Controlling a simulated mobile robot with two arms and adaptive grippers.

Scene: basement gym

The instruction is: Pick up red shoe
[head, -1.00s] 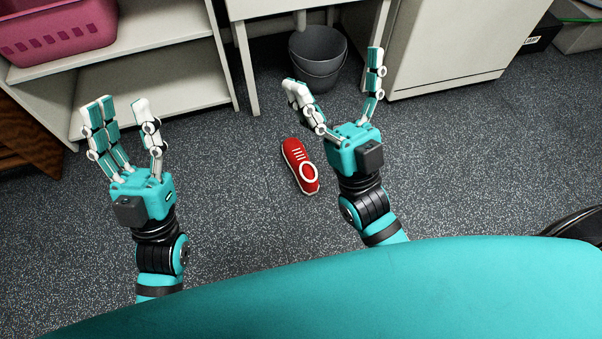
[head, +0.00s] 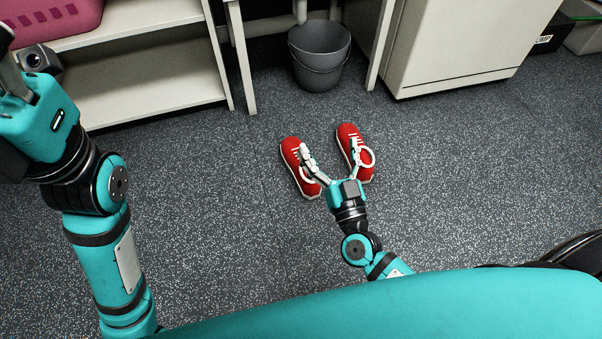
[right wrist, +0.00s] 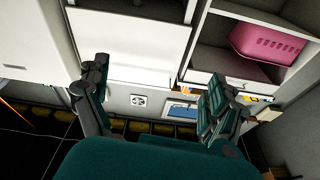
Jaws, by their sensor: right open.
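Two red shoes with white laces and soles lie side by side on the floor in the head view: a left one (head: 291,151) and a right one (head: 348,133). My right gripper (head: 330,150) is open, its fingers spread so that one overlaps each shoe in the picture. I cannot tell whether the fingers touch them. The right wrist view shows the open fingers (right wrist: 153,78) with nothing between them and no shoe. My left gripper (head: 38,105) is at the left edge of the head view, larger and nearer the camera, its fingers mostly cut off.
A grey bucket (head: 320,68) stands under a white table behind the shoes. A white shelf (head: 150,85) with a pink basket (head: 50,18) is at the back left, a white cabinet (head: 460,45) at the back right. The speckled floor around the shoes is clear.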

